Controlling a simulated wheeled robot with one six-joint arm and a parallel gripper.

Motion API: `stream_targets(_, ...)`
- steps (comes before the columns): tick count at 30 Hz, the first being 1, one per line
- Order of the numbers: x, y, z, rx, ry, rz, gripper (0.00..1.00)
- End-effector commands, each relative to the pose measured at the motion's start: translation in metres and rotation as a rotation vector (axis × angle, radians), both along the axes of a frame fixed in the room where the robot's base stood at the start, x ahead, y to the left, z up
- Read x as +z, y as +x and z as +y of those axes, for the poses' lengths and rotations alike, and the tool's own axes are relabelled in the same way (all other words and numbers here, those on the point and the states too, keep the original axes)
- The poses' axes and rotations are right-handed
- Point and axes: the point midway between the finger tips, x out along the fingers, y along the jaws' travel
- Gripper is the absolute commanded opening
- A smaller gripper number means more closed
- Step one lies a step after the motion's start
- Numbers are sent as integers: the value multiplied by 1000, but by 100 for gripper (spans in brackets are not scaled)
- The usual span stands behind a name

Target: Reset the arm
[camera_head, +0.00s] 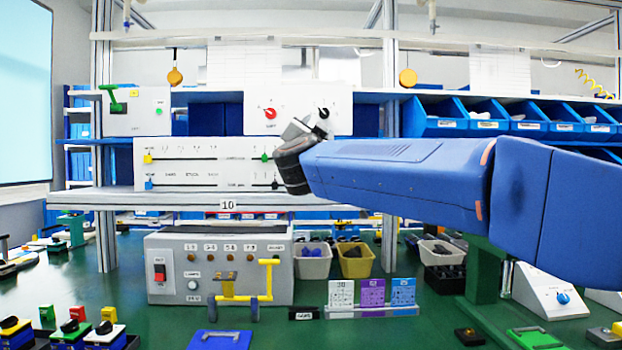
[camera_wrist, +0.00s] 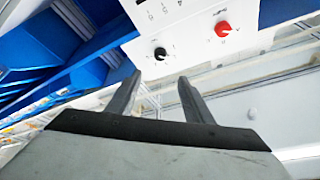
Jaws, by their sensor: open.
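My blue arm reaches in from the right in the head view, and its dark end with my gripper (camera_head: 302,130) is in front of the white switch panel (camera_head: 298,97). In the wrist view my gripper (camera_wrist: 160,90) is open, with two grey fingers apart and nothing between them. A black rotary knob (camera_wrist: 160,53) and a red rotary knob (camera_wrist: 222,29) are on the panel beyond the fingertips. The fingers appear apart from both knobs. The red knob (camera_head: 270,113) and black knob (camera_head: 323,113) also show in the head view, just above my gripper.
Below the knobs is a white slider panel (camera_head: 200,165) on the shelf. Blue bins (camera_head: 480,117) line the shelf at right. A grey control box (camera_head: 215,265) with a yellow handle stands on the green table. Small switch boxes are at front left.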

Motion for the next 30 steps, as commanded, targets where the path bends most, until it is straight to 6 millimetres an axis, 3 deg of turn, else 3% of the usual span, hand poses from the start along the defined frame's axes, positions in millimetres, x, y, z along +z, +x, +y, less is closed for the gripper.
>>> stream_targets(7,-6,-8,-9,61,-54,10,47)
stream_targets(11,-29,-26,-21,170,-150,54,47)
stream_targets(17,-105,-68,-42,339,-314,219,47)
stream_targets(30,-328,-201,-117,508,-517,765,47)
